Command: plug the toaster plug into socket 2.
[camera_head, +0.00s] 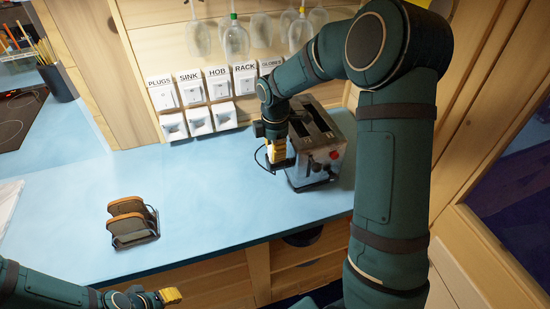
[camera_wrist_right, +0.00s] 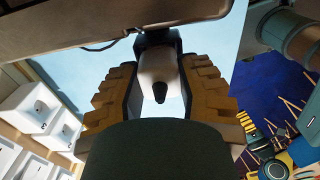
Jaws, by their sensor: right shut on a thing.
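The toaster (camera_head: 335,158), dark-topped with metal sides and a red knob, stands on the blue counter. My right gripper (camera_head: 277,152) is beside its left side. In the right wrist view the right gripper (camera_wrist_right: 160,95) is shut on a pale plug (camera_wrist_right: 157,70) with a dark end. A thin dark cord shows near it in both views. Angled white sockets (camera_head: 199,121) sit in a row on the wall, left of the gripper and apart from the plug.
White switches (camera_head: 191,93) with labels such as PLUGS and SINK are above the sockets. Glasses (camera_head: 236,40) hang higher up. A toast rack (camera_head: 132,222) with brown slices stands on the counter (camera_head: 215,200). The counter between rack and toaster is clear.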

